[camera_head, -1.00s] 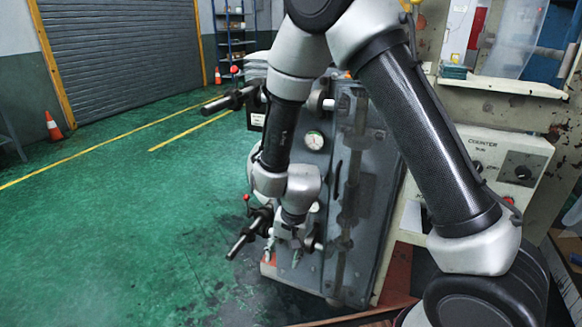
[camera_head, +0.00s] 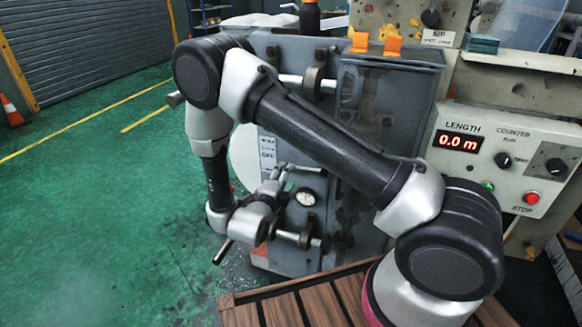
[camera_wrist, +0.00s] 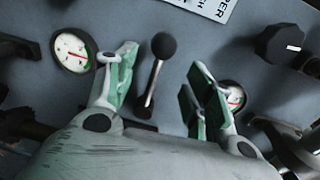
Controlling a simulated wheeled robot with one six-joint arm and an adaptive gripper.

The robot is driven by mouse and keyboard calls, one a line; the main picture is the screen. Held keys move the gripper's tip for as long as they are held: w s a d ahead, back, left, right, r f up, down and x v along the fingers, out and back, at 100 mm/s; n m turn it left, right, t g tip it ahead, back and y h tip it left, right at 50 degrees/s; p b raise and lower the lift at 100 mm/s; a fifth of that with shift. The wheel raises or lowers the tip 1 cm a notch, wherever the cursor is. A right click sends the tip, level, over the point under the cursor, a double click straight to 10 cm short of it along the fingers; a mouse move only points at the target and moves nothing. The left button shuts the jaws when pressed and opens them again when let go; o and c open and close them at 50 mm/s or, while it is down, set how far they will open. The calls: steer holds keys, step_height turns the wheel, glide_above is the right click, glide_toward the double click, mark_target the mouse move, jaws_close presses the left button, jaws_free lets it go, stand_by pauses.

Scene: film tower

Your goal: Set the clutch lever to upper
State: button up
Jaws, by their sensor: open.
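A lever with a black ball knob (camera_wrist: 163,45) and a thin metal rod stands out from the grey panel (camera_wrist: 205,40) in the wrist view. I take it for the clutch lever; a partly cut-off label (camera_wrist: 208,8) reads "PER" and "CH" above it. My gripper (camera_wrist: 160,76) is open, one green-padded finger on each side of the lever. No finger visibly touches it. In the head view my gripper (camera_head: 290,172) is at the front of the grey machine (camera_head: 290,255), and I cannot make out the lever there.
A round gauge (camera_wrist: 73,50) is left of the lever; another (camera_wrist: 232,95) is partly behind the right finger. A black knob (camera_wrist: 279,43) is to the right. A counter box (camera_head: 510,160) reads 0.0 m. Slatted wood (camera_head: 290,308) lies in front.

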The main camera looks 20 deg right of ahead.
steer(key=x, duration=0.6)
steer(key=shift+w+d, duration=0.25)
steer(key=shift+w, duration=0.05)
steer(key=shift+c, duration=0.2)
jaws_close()
